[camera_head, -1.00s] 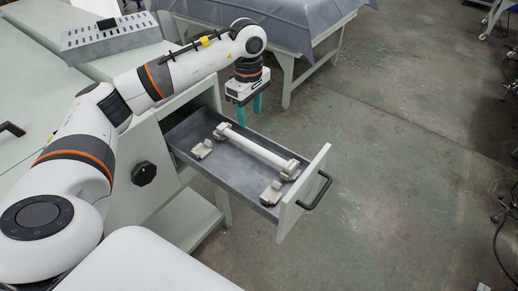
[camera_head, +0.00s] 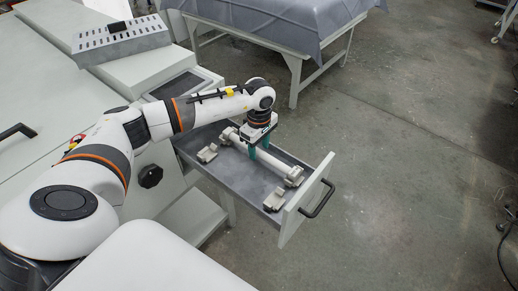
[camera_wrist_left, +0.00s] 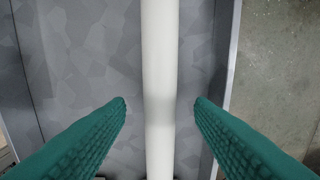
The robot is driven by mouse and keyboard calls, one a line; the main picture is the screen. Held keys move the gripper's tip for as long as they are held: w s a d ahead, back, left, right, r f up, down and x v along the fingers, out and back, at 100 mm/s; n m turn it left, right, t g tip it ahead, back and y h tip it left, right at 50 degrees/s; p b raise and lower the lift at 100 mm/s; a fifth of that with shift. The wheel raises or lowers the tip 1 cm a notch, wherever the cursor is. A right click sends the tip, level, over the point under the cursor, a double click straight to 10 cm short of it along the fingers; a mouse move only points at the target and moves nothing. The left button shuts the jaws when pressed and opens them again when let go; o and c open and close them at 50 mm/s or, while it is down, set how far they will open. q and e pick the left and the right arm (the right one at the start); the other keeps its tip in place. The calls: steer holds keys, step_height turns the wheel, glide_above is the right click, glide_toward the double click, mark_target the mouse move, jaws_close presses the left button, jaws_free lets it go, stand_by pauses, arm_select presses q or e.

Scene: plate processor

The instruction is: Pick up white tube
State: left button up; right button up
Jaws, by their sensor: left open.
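The white tube (camera_head: 276,162) lies across grey end holders inside the open drawer (camera_head: 238,181). My left gripper (camera_head: 259,150) is over the middle of the tube, with its green fingers pointing down. In the left wrist view, the white tube (camera_wrist_left: 158,80) runs lengthwise between the two green fingers of the left gripper (camera_wrist_left: 160,103). The fingers are apart, with a gap on each side of the tube. Part of the tube is hidden behind the gripper in the head view. My right gripper is not in view.
Loose grey holders (camera_head: 207,153) and (camera_head: 274,199) sit in the drawer beside the tube. The drawer front has a black handle (camera_head: 318,199). A slotted metal rack (camera_head: 120,43) stands on the cabinet top. A grey-covered table (camera_head: 275,18) is behind; open floor lies to the right.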

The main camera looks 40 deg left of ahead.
arm_select(q)
steer(key=shift+f, duration=0.55)
steer(key=shift+r, duration=0.1)
jaws_close()
